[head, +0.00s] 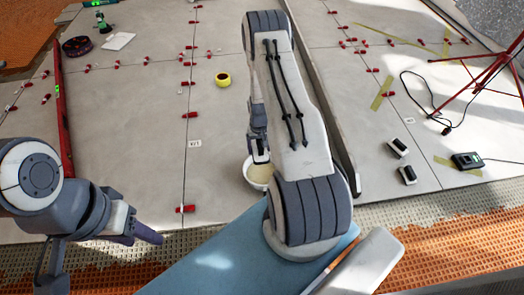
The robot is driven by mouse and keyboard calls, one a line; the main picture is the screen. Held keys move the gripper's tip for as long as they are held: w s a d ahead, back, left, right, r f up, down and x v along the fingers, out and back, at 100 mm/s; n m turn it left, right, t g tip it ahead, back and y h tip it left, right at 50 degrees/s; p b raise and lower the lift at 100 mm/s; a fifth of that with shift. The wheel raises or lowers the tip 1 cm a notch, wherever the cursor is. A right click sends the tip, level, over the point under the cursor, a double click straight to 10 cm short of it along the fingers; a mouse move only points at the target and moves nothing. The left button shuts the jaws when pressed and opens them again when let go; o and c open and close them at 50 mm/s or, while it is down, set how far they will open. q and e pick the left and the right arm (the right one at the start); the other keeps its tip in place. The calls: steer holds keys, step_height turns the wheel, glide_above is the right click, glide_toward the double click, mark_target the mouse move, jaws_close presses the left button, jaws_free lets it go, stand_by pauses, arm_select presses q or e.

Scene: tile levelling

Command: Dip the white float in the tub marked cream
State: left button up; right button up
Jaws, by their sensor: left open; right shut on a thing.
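A white round tub (252,181) with a pale cream filling stands at mid-picture, partly hidden behind my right arm. No marking on it can be read. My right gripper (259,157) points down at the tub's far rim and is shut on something. My arm and the small size keep me from telling whether that is the white float or the rim. My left gripper (52,284) is low at the left edge, well away from the tub, partly cut off by the picture's bottom. No white float can be made out for certain.
A yellow round container (222,79) stands on the grey tiles beyond the tub. Red clips line the tile joints. Two black-and-white blocks (398,147) and a dark device (467,160) lie at the right. A red tripod (490,75) with a black cable stands behind them.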

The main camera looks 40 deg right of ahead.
steer(key=shift+s+d+f, duration=0.2)
steer(key=shift+d+f, duration=0.05)
steer(key=shift+f, duration=0.2)
steer(key=shift+s+d+f, duration=0.15)
steer(key=shift+d+f, duration=0.05)
steer(key=shift+f, duration=0.2)
step_height(320, 180, down, 14)
steer(key=b, duration=1.2)
steer(key=shift+f, duration=0.15)
steer(key=shift+f+b, duration=0.45)
steer(key=shift+f, duration=0.35)
step_height(320, 180, up, 12)
steer(key=p, duration=1)
